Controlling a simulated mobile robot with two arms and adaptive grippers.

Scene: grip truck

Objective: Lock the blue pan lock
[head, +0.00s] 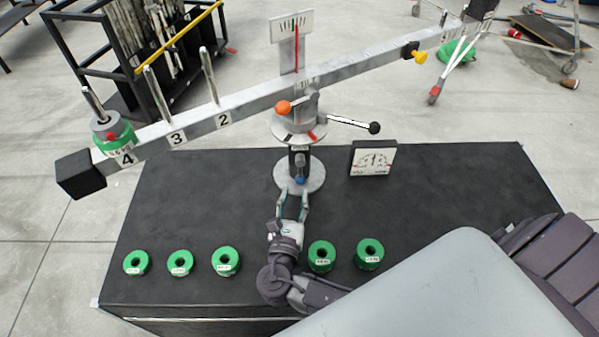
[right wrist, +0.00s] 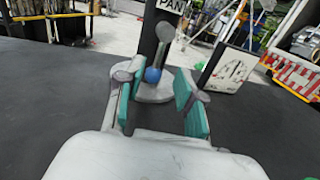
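The blue pan lock is a small blue ball (head: 300,180) on a short grey lever, low on the dark post of the balance stand. It also shows in the right wrist view (right wrist: 152,75), beyond my fingers and between them, nearer the left one. My right gripper (head: 292,199) is open and empty just in front of the stand's round base (head: 313,178). Its two teal-padded fingers also show in the right wrist view (right wrist: 160,98). I cannot tell whether a fingertip touches the lever. My left gripper is not in view.
The long beam (head: 255,107) tilts down to the left, with a green weight (head: 117,141) on its left peg. An orange knob (head: 283,107) and a black-ended lever (head: 350,122) sit above. A sign (head: 372,158) stands right. Several green weights (head: 227,260) line the table front.

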